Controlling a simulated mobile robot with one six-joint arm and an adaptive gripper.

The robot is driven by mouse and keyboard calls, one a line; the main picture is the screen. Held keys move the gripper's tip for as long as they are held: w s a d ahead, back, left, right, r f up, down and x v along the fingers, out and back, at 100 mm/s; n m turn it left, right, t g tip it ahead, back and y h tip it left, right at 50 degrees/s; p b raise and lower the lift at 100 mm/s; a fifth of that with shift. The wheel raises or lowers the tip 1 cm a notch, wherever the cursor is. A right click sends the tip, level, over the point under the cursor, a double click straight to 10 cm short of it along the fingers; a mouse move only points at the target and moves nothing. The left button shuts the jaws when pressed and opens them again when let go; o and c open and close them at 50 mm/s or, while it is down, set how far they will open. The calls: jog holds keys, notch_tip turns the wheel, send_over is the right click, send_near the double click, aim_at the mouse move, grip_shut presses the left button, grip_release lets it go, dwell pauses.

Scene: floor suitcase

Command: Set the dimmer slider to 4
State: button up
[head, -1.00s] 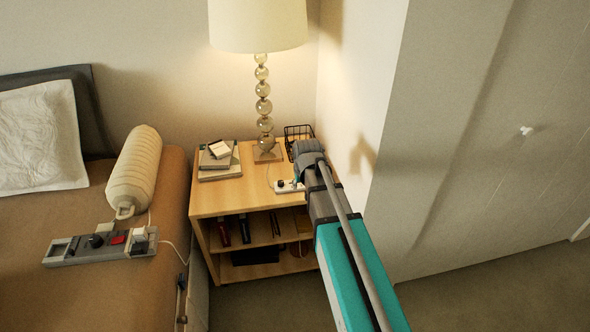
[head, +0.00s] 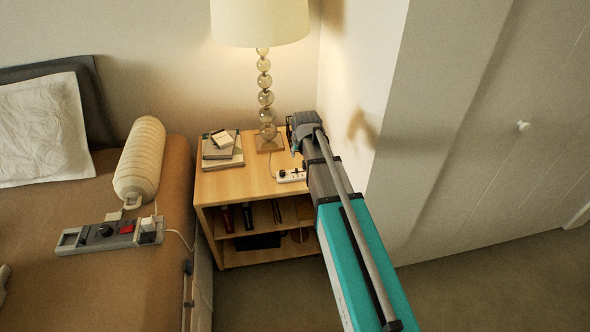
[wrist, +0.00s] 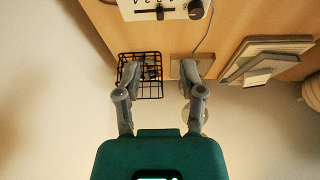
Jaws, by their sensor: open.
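The white dimmer box (head: 291,175) lies on the wooden nightstand, near its front right, with a black knob on it. In the wrist view the box (wrist: 172,13) is cut off by the top edge. It shows a dark slider (wrist: 160,13) in a horizontal slot, beside part of a number scale, with a round black knob (wrist: 196,9) to the right. I cannot read the slider's exact setting. My gripper (wrist: 163,73) is open and empty, its fingers apart from the box. In the head view my gripper (head: 299,134) is partly hidden by my wrist, beyond the box.
The nightstand (head: 240,186) also holds a lamp (head: 267,115) and stacked books (head: 221,153). A black wire basket (wrist: 140,75) is near my left finger in the wrist view. The wall is close on the right. A bed with a grey control strip (head: 110,235) is on the left.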

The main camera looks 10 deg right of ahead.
aim_at(297, 169)
jog(key=shift+b+x, duration=6.25)
jog(key=shift+x, duration=0.55)
jog(key=shift+c, duration=0.2)
grip_shut()
